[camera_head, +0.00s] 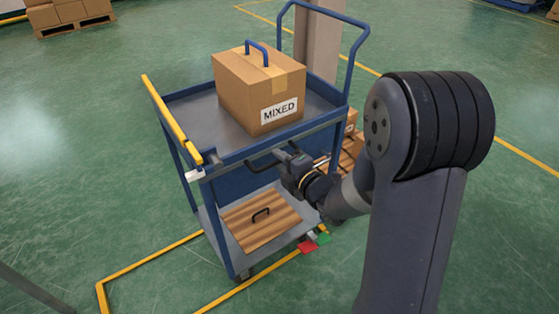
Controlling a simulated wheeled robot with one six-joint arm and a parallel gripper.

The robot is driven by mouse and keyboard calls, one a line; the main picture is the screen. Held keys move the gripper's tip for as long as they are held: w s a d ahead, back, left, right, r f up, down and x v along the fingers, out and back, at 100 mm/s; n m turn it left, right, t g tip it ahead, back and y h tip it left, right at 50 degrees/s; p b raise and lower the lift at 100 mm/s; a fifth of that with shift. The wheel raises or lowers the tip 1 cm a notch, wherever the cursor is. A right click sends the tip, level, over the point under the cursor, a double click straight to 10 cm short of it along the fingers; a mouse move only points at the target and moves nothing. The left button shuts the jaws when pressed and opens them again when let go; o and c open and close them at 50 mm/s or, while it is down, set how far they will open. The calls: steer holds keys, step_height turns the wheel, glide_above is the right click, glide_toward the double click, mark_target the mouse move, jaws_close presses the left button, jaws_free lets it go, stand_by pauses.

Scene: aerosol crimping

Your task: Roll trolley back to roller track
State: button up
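The trolley (215,148) is a blue cart with a grey upper deck, a lower shelf, a tall push bar at the back and a yellow bar along its left edge. A cardboard box labelled MIXED (240,103) with a blue handle stands on the upper deck. A wooden board (243,226) with a dark handle lies on the lower shelf. My gripper (284,155) is at the trolley's near right side, by a dark side handle (262,166). Its fingers are small and partly hidden, so I cannot tell whether they hold the handle. No roller track is clearly identifiable.
Yellow floor lines (150,263) run around the trolley's foot. Red (308,247) and green (323,238) pieces show by its lower right corner. A pillar (318,45) and more boxes (350,143) stand behind it. A loaded pallet (75,27) is far left. The left floor is open.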

steer(key=shift+w+a+f, duration=0.1)
steer(key=shift+w+a, duration=0.2)
steer(key=shift+w, duration=0.1)
jaws_close()
stand_by(0.4)
